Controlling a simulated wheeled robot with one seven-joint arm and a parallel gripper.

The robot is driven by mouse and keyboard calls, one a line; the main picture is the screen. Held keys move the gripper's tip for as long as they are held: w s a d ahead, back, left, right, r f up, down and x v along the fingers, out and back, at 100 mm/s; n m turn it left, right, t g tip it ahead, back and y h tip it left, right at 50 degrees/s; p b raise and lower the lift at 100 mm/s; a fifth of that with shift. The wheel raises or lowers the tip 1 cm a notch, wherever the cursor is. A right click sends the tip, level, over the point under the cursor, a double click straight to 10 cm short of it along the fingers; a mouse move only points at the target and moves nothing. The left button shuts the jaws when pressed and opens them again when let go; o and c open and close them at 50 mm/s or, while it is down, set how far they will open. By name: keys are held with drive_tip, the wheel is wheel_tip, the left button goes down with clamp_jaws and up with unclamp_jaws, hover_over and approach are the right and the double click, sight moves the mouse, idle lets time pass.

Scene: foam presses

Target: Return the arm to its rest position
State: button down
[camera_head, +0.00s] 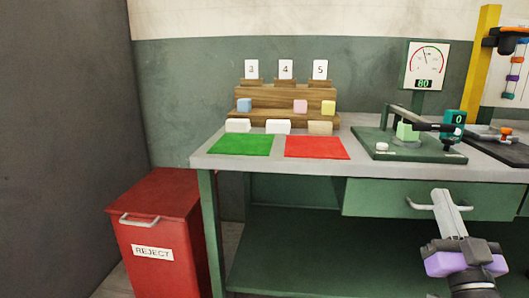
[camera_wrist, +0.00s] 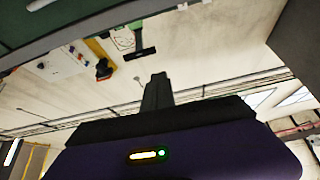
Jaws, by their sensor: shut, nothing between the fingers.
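My gripper (camera_head: 441,195) is at the lower right of the head view, in front of the green drawer (camera_head: 385,197) of the workbench. Its fingers point up and are together, with nothing between them. In the wrist view the closed fingers (camera_wrist: 157,85) stand against the pale wall and ceiling, and that picture appears tilted. My gripper looks apart from everything on the bench, though its exact distance from the drawer handle is hard to tell.
The grey bench top (camera_head: 365,168) holds a green mat (camera_head: 241,146), a red mat (camera_head: 316,148), a wooden stepped rack (camera_head: 275,102) with coloured blocks, and a press (camera_head: 425,150) with a green block. A red reject bin (camera_head: 165,215) stands left. The lower shelf is bare.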

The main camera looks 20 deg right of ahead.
drive_tip(key=s+a+f+n+y, duration=0.2)
drive_tip(key=s+a+f+y, duration=0.2)
drive_tip(key=a+f, duration=0.5)
drive_tip(key=s+a+f+n+y, duration=0.3)
drive_tip(key=s+a+f+y, duration=0.15)
drive_tip(key=a+f, duration=0.45)
drive_tip(key=s+a+f+n+g+y, duration=0.1)
drive_tip(key=s+a+f+g+y, duration=0.2)
drive_tip(key=s+a, duration=0.4)
drive_tip(key=s+a+f+n+g+y, duration=0.1)
drive_tip(key=s+a+f+g, duration=0.1)
drive_tip(key=s+a+f, duration=0.5)
drive_tip(key=s+d+r+p, duration=0.1)
drive_tip(key=d+r+p, duration=0.2)
drive_tip(key=r+p, duration=2.6)
wheel_tip(320, 180, up, 2)
drive_tip(key=shift+r, duration=0.1)
drive_tip(key=shift+d, duration=0.1)
